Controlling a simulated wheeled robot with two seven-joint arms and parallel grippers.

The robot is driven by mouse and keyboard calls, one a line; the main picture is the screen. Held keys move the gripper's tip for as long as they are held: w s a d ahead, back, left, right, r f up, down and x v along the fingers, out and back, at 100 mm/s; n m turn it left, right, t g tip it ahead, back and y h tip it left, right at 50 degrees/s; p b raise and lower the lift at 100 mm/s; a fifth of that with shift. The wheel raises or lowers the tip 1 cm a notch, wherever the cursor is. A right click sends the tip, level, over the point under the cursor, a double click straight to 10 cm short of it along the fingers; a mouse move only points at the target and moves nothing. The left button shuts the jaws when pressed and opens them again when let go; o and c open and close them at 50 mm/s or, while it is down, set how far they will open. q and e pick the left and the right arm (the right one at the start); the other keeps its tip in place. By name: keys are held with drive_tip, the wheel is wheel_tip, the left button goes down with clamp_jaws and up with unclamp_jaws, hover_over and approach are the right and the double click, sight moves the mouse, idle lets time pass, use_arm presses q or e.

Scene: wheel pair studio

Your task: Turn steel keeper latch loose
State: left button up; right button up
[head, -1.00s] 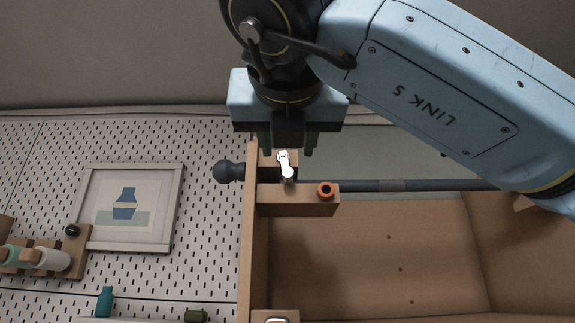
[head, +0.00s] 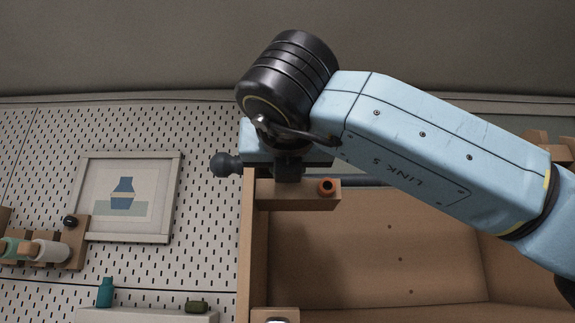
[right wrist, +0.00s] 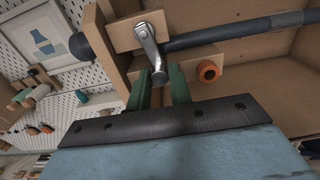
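The steel keeper latch (right wrist: 146,42) shows in the right wrist view, a shiny lever on a wooden block with a rounded knob at its lower end. It lies across the dark bar (right wrist: 225,36), which ends in a ball (head: 222,164) at the left. My right gripper (right wrist: 160,82) has its two green fingers apart, one on each side of the latch's knob end. I cannot tell whether either finger touches it. In the head view my right wrist hides the latch and fingers. My left gripper is in neither view.
A wooden bracket (head: 298,199) with an orange ring (head: 326,187) sits right beside my right gripper. A brown open box (head: 375,245) lies below the bar. A pegboard (head: 215,240) with a framed picture (head: 125,197) stands at left.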

clamp_jaws()
drive_tip(key=shift+d+n, duration=0.15)
drive_tip(key=shift+n, duration=0.15)
drive_tip(key=d+r+n, duration=0.1)
drive_tip(key=n, duration=0.4)
drive_tip(key=d+r+n+p, duration=0.1)
drive_tip(key=r+n, duration=0.1)
drive_tip(key=n, duration=0.3)
drive_tip(key=d+r+n+p, duration=0.1)
drive_tip(key=n, duration=0.4)
drive_tip(key=shift+d+r, duration=0.25)
drive_tip(key=shift+n, duration=0.3)
drive_tip(key=shift+o, duration=2.3)
unclamp_jaws()
